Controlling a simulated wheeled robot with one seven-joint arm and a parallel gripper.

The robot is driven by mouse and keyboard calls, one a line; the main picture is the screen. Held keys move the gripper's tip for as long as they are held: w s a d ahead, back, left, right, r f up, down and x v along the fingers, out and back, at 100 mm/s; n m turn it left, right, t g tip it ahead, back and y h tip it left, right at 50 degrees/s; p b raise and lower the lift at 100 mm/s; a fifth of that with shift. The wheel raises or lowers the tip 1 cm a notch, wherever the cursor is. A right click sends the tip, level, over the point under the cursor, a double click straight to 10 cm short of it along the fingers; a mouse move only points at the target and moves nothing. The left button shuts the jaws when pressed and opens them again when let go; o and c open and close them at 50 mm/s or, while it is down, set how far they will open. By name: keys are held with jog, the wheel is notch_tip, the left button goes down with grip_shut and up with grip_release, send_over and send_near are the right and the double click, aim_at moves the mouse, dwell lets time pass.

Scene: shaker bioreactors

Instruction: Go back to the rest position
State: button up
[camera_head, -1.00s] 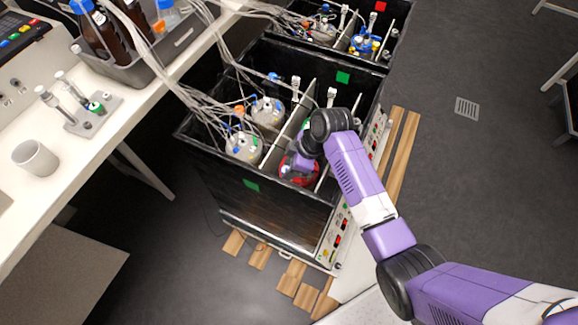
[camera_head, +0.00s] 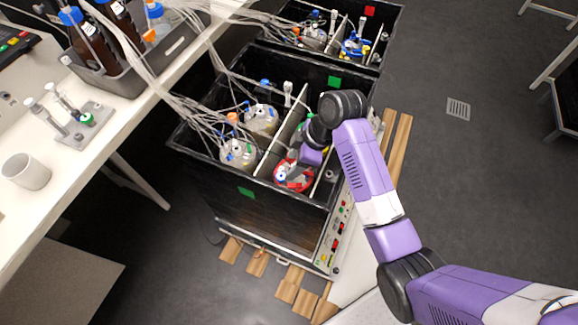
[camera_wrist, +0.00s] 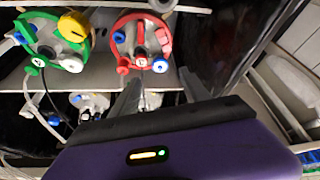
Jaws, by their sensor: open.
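My gripper (camera_wrist: 155,97) shows in the wrist view with its two dark fingers apart and nothing between them. In the head view my arm reaches down into the near black shaker box, and the fingertips are hidden there. A vessel with a red lid ring (camera_head: 293,175) sits in the box just below and left of my wrist. The red-ringed lid also shows in the wrist view (camera_wrist: 141,40), beyond the fingertips and apart from them. A green-ringed lid (camera_wrist: 50,40) is left of it, and is partly hidden behind my wrist in the head view.
The near shaker box (camera_head: 230,185) has high black walls around my wrist. Two clear vessels (camera_head: 239,152) with tubing stand in its left half. A second box (camera_head: 335,62) stands behind. A white bench (camera_head: 110,130) with bottles and a cup is at left.

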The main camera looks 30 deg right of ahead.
jog(key=shift+r, duration=0.2)
jog(key=w+d+r+m+t+h, duration=0.2)
jog(key=w+d+r+m+t, duration=0.1)
jog(key=w+r+m+t, duration=0.4)
jog(key=s+a+r+m+t, duration=0.1)
jog(key=s+a+r, duration=0.1)
jog(key=s, duration=1.1)
jog(key=s+a+r+m+t+h, duration=0.1)
jog(key=s+r, duration=0.3)
jog(key=s, duration=0.9)
jog(key=s+a+r+m+t, duration=0.1)
jog(key=s+a+r+t, duration=0.2)
jog(key=s, duration=1)
jog(key=shift+s+r+m+h, duration=0.25)
jog(key=shift+m+h, duration=0.05)
